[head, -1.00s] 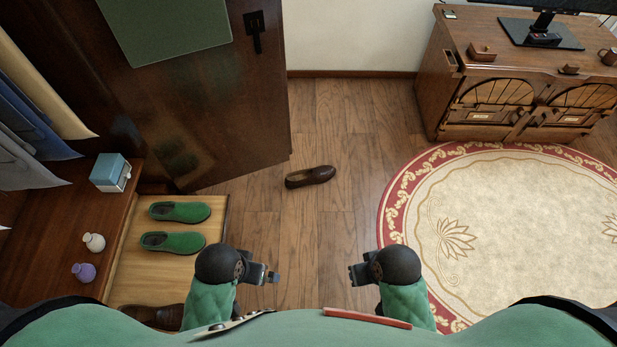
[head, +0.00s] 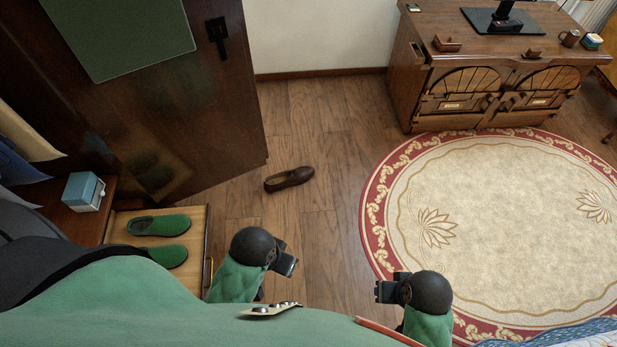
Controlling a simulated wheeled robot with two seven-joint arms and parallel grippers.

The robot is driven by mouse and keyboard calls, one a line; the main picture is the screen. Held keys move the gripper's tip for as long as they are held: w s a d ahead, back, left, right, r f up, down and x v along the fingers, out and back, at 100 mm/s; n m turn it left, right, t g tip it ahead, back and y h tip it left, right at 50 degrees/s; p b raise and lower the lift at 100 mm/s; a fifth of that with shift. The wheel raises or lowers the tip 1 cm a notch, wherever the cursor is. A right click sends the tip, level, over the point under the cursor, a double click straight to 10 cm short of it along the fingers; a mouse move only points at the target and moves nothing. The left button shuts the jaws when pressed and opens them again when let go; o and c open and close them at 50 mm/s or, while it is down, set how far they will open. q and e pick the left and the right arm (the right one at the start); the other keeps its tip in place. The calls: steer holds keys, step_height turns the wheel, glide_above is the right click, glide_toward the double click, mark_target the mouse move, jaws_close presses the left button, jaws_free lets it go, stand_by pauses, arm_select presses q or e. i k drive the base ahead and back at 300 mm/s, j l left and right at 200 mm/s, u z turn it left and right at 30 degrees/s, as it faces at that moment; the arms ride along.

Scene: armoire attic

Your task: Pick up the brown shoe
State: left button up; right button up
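The brown shoe (head: 289,179) lies on the wooden floor near the middle of the head view, right of the open wardrobe door, its toe pointing right. My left gripper (head: 288,264) is low in the view, nearer to me than the shoe and apart from it. My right gripper (head: 380,291) is further right, over the rug's edge in the picture and apart from the shoe. Neither gripper visibly holds anything. The finger gaps are too small and angled to tell.
The dark wardrobe door (head: 150,110) stands left of the shoe. A round rug (head: 500,220) and a wooden cabinet (head: 405,95) are to the right. Floor around the shoe is clear.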

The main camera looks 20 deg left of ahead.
mark_target(298, 176)
steer(key=i+l+z, duration=0.1)
steer(key=i+z, duration=0.2)
steer(key=i, duration=0.25)
steer(key=i+z, duration=0.3)
steer(key=i, duration=0.25)
steer(key=i+j+z, duration=0.2)
steer(key=i+z, duration=0.15)
steer(key=i, duration=0.2)
steer(key=i+l+z, duration=0.1)
steer(key=i, duration=0.9)
steer(key=i+l, duration=0.2)
steer(key=i, duration=0.8)
steer(key=l+u, duration=0.1)
steer(key=u, duration=3.5)
